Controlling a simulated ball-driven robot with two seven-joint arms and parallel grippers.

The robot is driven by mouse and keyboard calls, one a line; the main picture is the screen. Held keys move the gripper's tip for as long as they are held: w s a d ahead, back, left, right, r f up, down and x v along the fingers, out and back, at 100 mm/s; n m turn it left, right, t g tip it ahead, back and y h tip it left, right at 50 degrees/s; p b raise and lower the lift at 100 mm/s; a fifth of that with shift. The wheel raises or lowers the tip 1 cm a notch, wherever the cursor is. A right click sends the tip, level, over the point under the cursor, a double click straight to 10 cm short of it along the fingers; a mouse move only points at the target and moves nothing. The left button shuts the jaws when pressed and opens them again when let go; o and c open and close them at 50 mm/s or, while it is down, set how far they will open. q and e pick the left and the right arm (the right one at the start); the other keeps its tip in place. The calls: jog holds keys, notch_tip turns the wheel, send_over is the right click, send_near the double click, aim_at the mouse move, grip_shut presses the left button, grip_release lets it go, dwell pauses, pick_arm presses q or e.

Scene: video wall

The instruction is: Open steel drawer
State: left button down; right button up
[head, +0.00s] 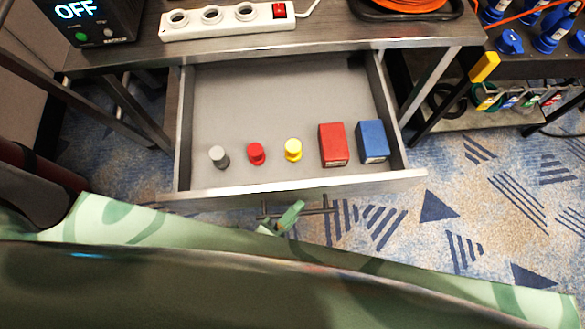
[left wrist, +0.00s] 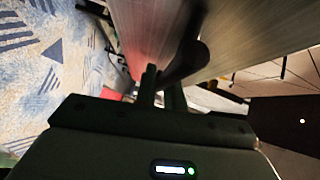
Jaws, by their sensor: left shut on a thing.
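The steel drawer (head: 292,192) is pulled well out from under the steel table, with its inside in plain view in the head view. Its dark bar handle (head: 318,211) is on the outside of the front panel. My left gripper (head: 290,214) is at the middle of this handle and shut on it. In the left wrist view the left gripper's fingers (left wrist: 161,88) close at the dark handle (left wrist: 190,58), in front of the brushed steel drawer front (left wrist: 150,25). My right gripper is not in view.
In the drawer are grey (head: 220,157), red (head: 256,154) and yellow (head: 293,150) knobs, a red box (head: 333,145) and a blue box (head: 373,142). On the table (head: 340,43) are a power strip (head: 228,22) and an OFF display (head: 90,18).

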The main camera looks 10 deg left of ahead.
pick_arm(q)
jog(key=shift+s+d, duration=0.15)
jog(key=shift+s, duration=0.4)
jog(key=c, duration=1.5)
grip_release()
jog(key=p+v, duration=0.2)
jog(key=v, duration=1.4)
jog(key=shift+s+p, duration=0.15)
jog(key=shift+p, duration=0.25)
jog(key=shift+s+f, duration=0.1)
jog(key=shift+f, duration=0.05)
